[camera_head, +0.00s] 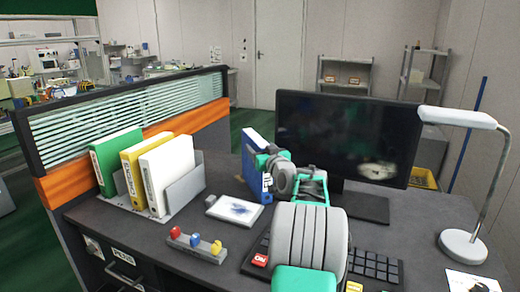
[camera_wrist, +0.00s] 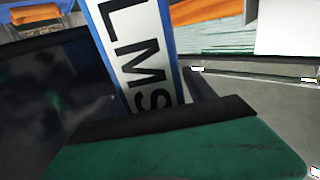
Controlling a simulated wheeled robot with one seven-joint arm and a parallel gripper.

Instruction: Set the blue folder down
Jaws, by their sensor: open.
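The blue folder (camera_head: 252,150) stands upright on the dark desk (camera_head: 205,245), left of the monitor. In the wrist view its white spine label with large black letters "LMS" (camera_wrist: 138,50) fills the upper middle, tilted in the picture. My gripper (camera_head: 266,164) is open at the folder's right side, its green finger parts close against it. In the wrist view a green finger with a black edge (camera_wrist: 170,122) covers the folder's lower part. I cannot tell whether the fingers touch the folder. The folder's bottom is partly hidden.
Green (camera_head: 117,158), yellow (camera_head: 131,172) and white (camera_head: 166,172) folders stand in a grey rack at the left. A monitor (camera_head: 340,140), keyboard (camera_head: 374,266), lamp (camera_head: 462,244), white-topped pad (camera_head: 235,209) and grey block with coloured knobs (camera_head: 197,246) also occupy the desk.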

